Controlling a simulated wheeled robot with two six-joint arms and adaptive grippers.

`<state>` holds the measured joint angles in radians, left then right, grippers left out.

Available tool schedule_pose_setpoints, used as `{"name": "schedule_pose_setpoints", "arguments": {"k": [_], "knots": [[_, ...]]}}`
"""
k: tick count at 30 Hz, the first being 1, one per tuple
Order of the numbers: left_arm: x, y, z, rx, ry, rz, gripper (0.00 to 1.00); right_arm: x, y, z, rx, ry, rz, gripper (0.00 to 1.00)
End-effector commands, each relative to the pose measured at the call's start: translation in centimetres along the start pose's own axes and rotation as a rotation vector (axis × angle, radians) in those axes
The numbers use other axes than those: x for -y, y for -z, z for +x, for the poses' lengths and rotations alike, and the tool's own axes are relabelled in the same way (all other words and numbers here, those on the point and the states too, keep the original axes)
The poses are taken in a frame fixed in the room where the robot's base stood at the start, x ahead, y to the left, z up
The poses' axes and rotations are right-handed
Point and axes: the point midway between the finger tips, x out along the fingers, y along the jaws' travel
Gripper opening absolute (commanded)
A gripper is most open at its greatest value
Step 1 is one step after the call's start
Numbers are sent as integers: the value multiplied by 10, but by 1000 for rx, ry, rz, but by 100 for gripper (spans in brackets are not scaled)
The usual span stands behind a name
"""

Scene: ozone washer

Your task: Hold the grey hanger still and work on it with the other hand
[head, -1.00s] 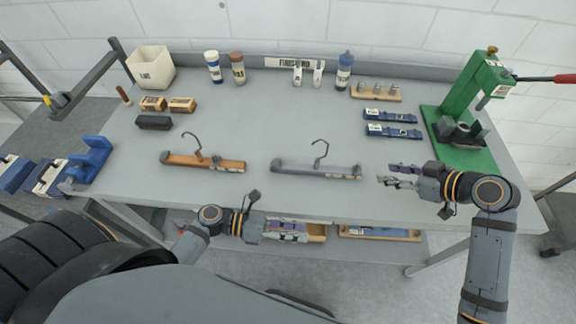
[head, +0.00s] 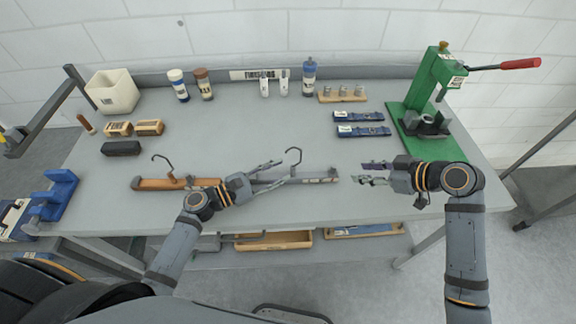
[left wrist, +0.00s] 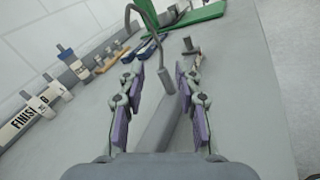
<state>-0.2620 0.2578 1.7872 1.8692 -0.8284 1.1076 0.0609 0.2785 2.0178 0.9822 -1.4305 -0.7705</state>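The grey hanger (head: 322,178) lies on the grey workbench with its hook upward. My left gripper (head: 276,174) is at the hanger's left part, coming in from the left front. In the left wrist view my left gripper's (left wrist: 157,84) purple-padded fingers stand apart, with the hanger's bar (left wrist: 160,122) and hook between them; a gap shows on both sides of the bar. My right gripper (head: 360,173) is open and empty, just right of the hanger's right end, pointing left. My left gripper and arm hide part of the grey hanger.
A wooden hanger (head: 155,184) lies left of my left gripper, its right end close to it. Two blue clamps (head: 363,131), a wooden block with pegs (head: 341,98) and a green press (head: 425,108) stand further back. The middle of the bench behind the hangers is clear.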

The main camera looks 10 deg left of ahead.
Motion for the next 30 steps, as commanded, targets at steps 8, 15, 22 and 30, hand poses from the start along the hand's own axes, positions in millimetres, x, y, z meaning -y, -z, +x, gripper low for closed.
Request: {"name": "schedule_pose_setpoints", "arguments": {"k": [8,15,22,30], "knots": [[0,-1,52,2,-2,-3,34,0,0,0,0,0,0,38],[0,0,68,0,1,-3,34,0,0,0,0,0,0,38],[0,0,68,-1,2,-2,31,0,0,0,0,0,0,38],[0,0,67,-1,2,-2,0,0,0,0,0,0,0,38]]}}
